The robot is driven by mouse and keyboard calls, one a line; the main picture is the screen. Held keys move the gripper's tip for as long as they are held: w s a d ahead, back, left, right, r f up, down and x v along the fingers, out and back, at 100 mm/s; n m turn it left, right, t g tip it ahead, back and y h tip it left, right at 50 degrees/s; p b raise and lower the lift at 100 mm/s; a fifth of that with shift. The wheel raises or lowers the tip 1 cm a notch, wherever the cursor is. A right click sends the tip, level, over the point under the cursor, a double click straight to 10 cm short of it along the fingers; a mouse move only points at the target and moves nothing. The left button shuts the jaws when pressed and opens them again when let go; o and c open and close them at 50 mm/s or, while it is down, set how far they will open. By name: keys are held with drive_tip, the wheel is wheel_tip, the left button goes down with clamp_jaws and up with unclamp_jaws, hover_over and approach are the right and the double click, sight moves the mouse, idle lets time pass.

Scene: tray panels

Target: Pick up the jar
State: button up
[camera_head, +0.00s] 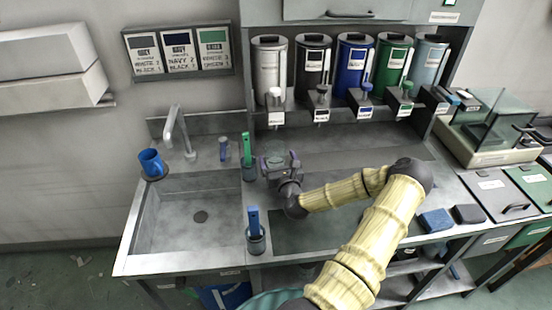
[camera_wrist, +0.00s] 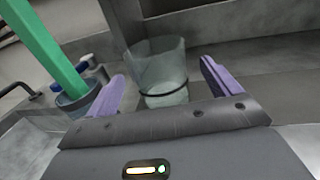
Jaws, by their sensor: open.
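The jar (camera_wrist: 158,68) is a clear glass vessel with a dark ring around its lower part. It stands upright on the grey counter in the wrist view, in front of my gripper and between the lines of the two fingers. In the head view the jar (camera_head: 274,158) shows only faintly behind my gripper (camera_head: 281,165). My gripper (camera_wrist: 163,88) has two purple fingers, spread apart with nothing held between them. Whether the fingertips reach alongside the jar is hard to tell.
A cup with a green stick (camera_head: 247,158) stands just left of my gripper. A cup with a blue stick (camera_head: 255,232) stands nearer the front. The sink (camera_head: 195,215) lies left. Several coloured dispensers (camera_head: 355,65) line the back. A blue mug (camera_head: 151,162) sits at the sink's left corner.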

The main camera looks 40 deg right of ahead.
sight(273, 147)
drive_tip(key=shift+p+x, duration=0.75)
drive_tip(key=shift+x, duration=1.8)
drive_tip(key=shift+a+f, duration=0.1)
drive_tip(key=shift+f, duration=0.05)
drive_tip(key=c, duration=1.4)
